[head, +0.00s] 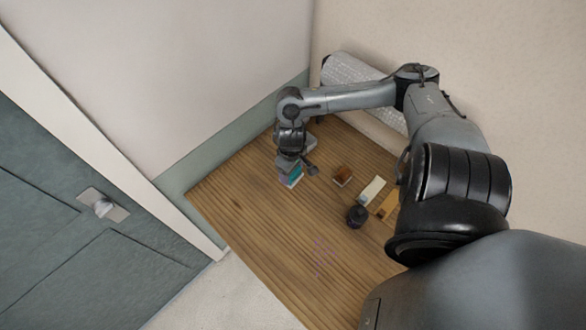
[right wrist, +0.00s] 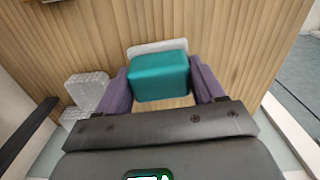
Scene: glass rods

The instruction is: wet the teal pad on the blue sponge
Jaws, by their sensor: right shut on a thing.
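The teal pad (right wrist: 160,78) is a rounded block between the two purple fingers of my right gripper (right wrist: 162,88) in the right wrist view. The gripper is shut on it. A pale, flat edge (right wrist: 157,47) shows just beyond the pad; I cannot tell whether they touch. In the head view my right gripper (head: 290,170) points down over the far left part of the table, with teal, purple and white showing at its tips. I cannot make out the blue sponge for certain. My left gripper is not in view.
On the wooden table (head: 245,210), a brown block (head: 343,174), a cream block (head: 372,190), a tan tray (head: 390,204) and a dark round jar (head: 357,216) stand right of the gripper. Pale textured blocks (right wrist: 86,92) show in the right wrist view. The table's front left is clear.

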